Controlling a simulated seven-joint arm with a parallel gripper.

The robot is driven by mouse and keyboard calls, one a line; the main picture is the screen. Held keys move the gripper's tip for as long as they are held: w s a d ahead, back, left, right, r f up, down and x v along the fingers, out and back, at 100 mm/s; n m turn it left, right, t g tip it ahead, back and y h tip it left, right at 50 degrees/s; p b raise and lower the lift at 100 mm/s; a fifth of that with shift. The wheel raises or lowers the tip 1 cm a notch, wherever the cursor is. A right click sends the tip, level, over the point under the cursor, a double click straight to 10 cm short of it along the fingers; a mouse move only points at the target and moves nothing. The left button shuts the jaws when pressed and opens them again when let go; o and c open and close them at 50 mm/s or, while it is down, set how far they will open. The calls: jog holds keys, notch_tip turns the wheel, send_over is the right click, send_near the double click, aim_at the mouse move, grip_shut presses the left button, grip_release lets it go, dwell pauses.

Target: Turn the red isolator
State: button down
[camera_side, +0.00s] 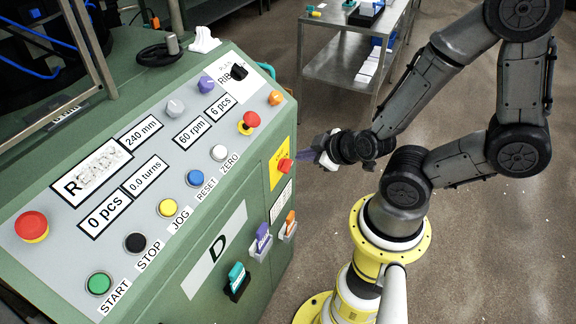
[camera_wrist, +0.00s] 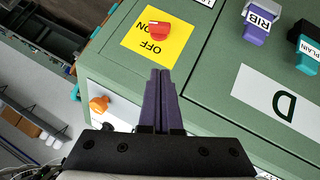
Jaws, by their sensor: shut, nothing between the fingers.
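The red isolator (camera_side: 285,166) is a knob on a yellow plate on the right part of the green machine's front. In the wrist view the red isolator (camera_wrist: 159,30) sits on the yellow plate (camera_wrist: 172,55), with OFF and ON lettering that appears upside down. My gripper (camera_side: 305,155) is just right of the plate in the side view. In the wrist view the purple fingers of my gripper (camera_wrist: 160,72) are together and empty. Their tips point toward the plate, a little short of the knob in the picture. Contact with the knob is not visible.
A purple RIB piece (camera_wrist: 258,24) and a teal PLAIN piece (camera_wrist: 306,52) stick out from the front. An orange part (camera_wrist: 98,104) is left of my fingers. The control panel (camera_side: 60,250) carries several buttons. A metal table (camera_side: 345,60) stands behind; floor between is clear.

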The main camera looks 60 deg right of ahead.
aim_at(280, 167)
jog(key=x, duration=0.8)
jog(key=shift+w+a+f, duration=0.2)
jog(key=shift+a+f, duration=0.05)
jog(key=shift+f, duration=0.05)
jog(key=f, duration=0.1)
jog(key=d+f, duration=0.1)
jog(key=f, duration=0.1)
jog(key=shift+w+d, duration=0.1)
jog(key=shift+d, duration=0.05)
jog(key=shift+d+f, duration=0.15)
jog(key=shift+f, duration=0.25)
